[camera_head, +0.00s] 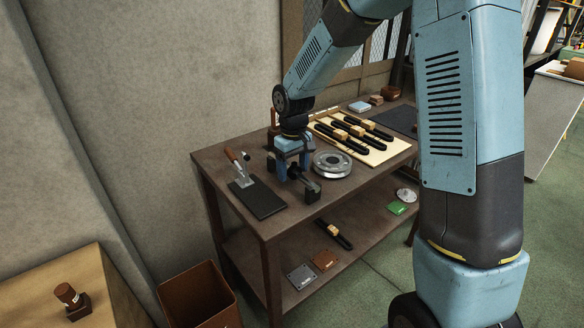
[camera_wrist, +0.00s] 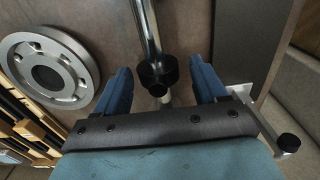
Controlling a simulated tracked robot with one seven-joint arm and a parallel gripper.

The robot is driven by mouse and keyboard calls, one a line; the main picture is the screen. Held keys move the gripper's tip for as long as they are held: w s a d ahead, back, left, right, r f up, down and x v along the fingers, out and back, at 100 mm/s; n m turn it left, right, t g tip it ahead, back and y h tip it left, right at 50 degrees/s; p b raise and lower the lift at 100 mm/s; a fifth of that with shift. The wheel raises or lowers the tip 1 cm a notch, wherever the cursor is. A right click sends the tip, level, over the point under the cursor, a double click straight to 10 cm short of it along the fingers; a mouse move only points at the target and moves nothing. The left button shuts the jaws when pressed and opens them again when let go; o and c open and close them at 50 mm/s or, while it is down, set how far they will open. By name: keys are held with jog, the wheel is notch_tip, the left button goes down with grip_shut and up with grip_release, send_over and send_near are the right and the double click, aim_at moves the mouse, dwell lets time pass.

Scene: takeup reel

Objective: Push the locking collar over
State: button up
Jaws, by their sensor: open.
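A black round collar (camera_wrist: 157,72) sits at the near end of a shiny metal rod (camera_wrist: 147,22) in the wrist view; I take it as the locking collar. My gripper (camera_wrist: 162,82) has its blue fingers apart, one on each side of the collar, with visible gaps and no clear contact. In the head view my gripper (camera_head: 291,164) is low over the bench, beside a dark spindle stand (camera_head: 312,191). The collar cannot be made out clearly there. A grey metal reel (camera_head: 332,164) lies flat to the right; it also shows in the wrist view (camera_wrist: 82,62).
A pale board (camera_head: 385,152) with black straps lies behind the reel. A brown bin (camera_head: 200,297) stands on the floor.

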grip_shut()
dwell(0.7)
